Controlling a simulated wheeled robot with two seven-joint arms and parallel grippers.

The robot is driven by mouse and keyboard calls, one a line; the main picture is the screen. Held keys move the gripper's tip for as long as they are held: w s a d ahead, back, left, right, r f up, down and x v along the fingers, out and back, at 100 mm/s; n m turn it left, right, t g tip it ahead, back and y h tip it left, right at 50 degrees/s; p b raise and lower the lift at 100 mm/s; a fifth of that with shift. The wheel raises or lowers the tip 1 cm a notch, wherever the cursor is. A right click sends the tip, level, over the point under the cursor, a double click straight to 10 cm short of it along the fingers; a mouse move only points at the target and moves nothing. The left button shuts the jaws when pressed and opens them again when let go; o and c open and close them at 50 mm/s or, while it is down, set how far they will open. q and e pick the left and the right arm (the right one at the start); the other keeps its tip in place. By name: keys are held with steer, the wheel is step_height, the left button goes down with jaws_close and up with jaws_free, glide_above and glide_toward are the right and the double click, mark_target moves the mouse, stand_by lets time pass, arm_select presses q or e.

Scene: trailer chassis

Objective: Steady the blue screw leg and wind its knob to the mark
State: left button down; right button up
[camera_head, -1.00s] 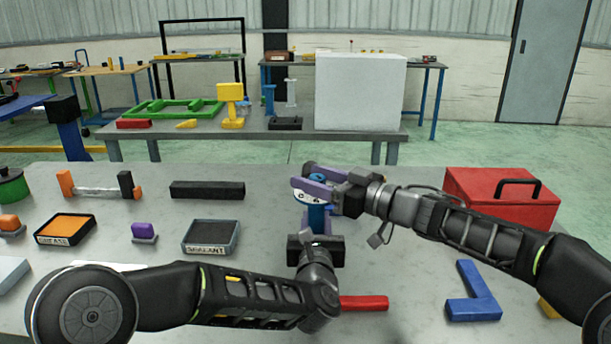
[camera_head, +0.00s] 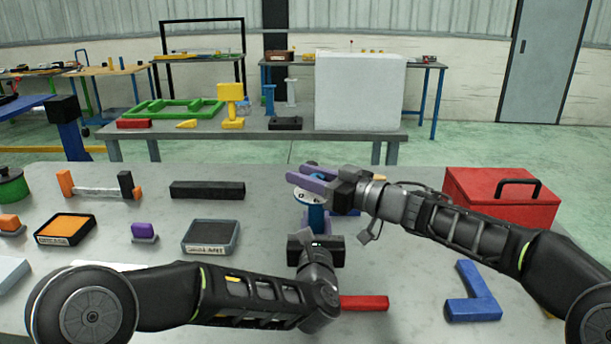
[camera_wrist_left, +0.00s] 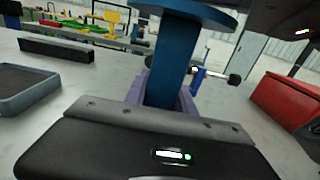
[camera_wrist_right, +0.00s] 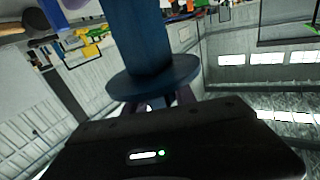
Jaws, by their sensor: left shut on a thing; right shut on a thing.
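The blue screw leg (camera_head: 316,217) stands upright on the grey table, with a round disc (camera_head: 301,196) near its top. My left gripper (camera_wrist_left: 168,95) is shut on the blue post (camera_wrist_left: 178,50) below the disc, its purple fingers on either side. My right gripper (camera_head: 310,179) comes in from the right above the disc and is shut on the knob, which its purple fingers largely hide. In the right wrist view, the disc (camera_wrist_right: 153,78) and blue post (camera_wrist_right: 130,35) show beyond the fingers. I cannot make out the mark.
A red box (camera_head: 500,200) stands on the right, with a blue L-shaped piece (camera_head: 472,300) in front of it. A red bar (camera_head: 364,303) lies near my left gripper. A black bar (camera_head: 207,190) and an open tray (camera_head: 211,237) lie left of the leg.

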jaws_close()
steer(key=shift+w+d+r+m+t+h, duration=0.1)
steer(key=shift+m+t+h, duration=0.5)
steer(key=shift+t, duration=0.15)
steer(key=shift+w+d+r+m+t+h, duration=0.1)
steer(key=shift+m+t+h, duration=0.45)
steer(key=shift+t, duration=0.2)
steer(key=shift+f+m+t+h, duration=0.15)
steer(key=shift+m+t+h, duration=0.15)
steer(key=shift+m+h, duration=0.05)
steer(key=o, duration=0.9)
jaws_free()
